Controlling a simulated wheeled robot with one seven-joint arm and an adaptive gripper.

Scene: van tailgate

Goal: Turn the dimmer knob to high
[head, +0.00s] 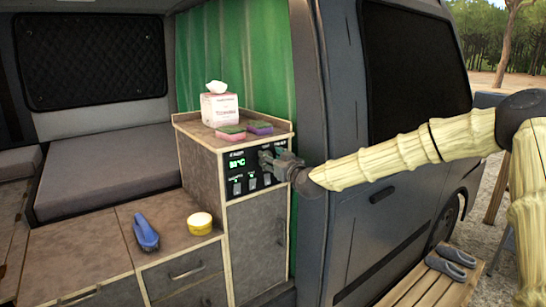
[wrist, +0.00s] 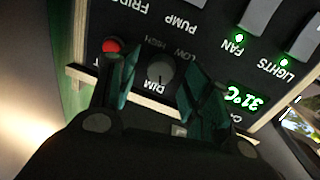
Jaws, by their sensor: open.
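The dimmer knob (wrist: 161,72) is a round dark grey knob on the black control panel (wrist: 215,60), with DIM, LOW and HIGH lettering around it, upside down in the wrist view. A dark mark shows on its face, but its exact setting is hard to tell. My gripper (wrist: 160,66) is open, with one finger on each side of the knob; I cannot tell whether they touch it. In the head view my gripper (head: 277,161) is at the right part of the panel (head: 236,177) and hides the knob.
A red button (wrist: 111,45) is close beside one finger; lit FAN and LIGHTS switches (wrist: 262,15) are to the right. On the cabinet top are a tissue box (head: 220,109) and sponges (head: 231,132). A blue brush (head: 145,232) and yellow tub (head: 199,224) lie lower.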

